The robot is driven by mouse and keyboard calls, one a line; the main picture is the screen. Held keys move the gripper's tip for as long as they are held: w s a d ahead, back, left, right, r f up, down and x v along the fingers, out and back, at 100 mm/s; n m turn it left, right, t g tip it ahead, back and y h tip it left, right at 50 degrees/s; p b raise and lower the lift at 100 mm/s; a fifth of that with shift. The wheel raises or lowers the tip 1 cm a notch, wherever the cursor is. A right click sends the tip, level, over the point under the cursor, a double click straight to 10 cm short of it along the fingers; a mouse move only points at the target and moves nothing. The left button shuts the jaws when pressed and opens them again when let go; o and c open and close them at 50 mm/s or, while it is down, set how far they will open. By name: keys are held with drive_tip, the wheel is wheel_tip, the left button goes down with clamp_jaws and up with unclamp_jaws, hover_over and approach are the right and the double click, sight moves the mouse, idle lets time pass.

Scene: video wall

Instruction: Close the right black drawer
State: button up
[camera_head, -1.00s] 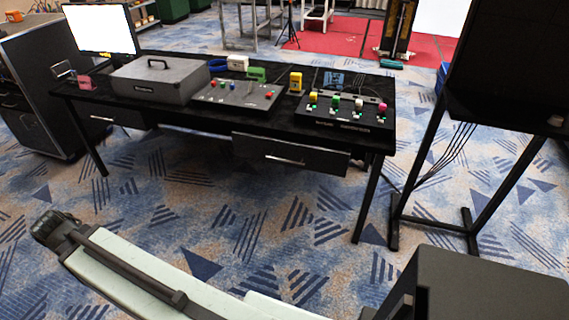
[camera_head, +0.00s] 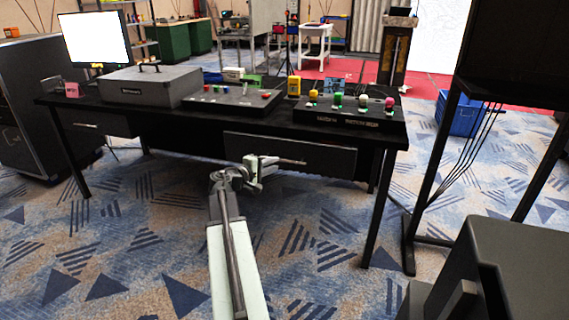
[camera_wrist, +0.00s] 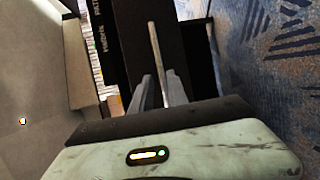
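The right black drawer (camera_head: 322,155) is under the right half of the black desk (camera_head: 60,101). Its front seems to stand out a little from the desk. A thin silver handle (camera_head: 291,161) runs across it. My gripper (camera_head: 268,162) is in front of the drawer, near the left part of the handle, which it partly hides. In the wrist view, the handle (camera_wrist: 154,42) is a pale rod on the black front, and my gripper's grey fingers (camera_wrist: 159,80) stand apart near its lower end. I cannot tell whether they touch it.
The desk carries a grey case (camera_head: 150,90), a monitor (camera_head: 97,40) and control panels (camera_head: 348,112). Desk legs (camera_head: 376,215) and a black stand (camera_head: 424,205) are on the right. A dark cabinet (camera_head: 35,90) is at left. Open carpet (camera_head: 130,240) lies in front.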

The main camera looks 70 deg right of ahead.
sight(283, 160)
drive_tip(key=b+x, duration=0.1)
drive_tip(key=x, duration=0.6)
drive_tip(key=shift+a, duration=0.1)
clamp_jaws()
drive_tip(key=shift+w, duration=0.1)
idle(0.9)
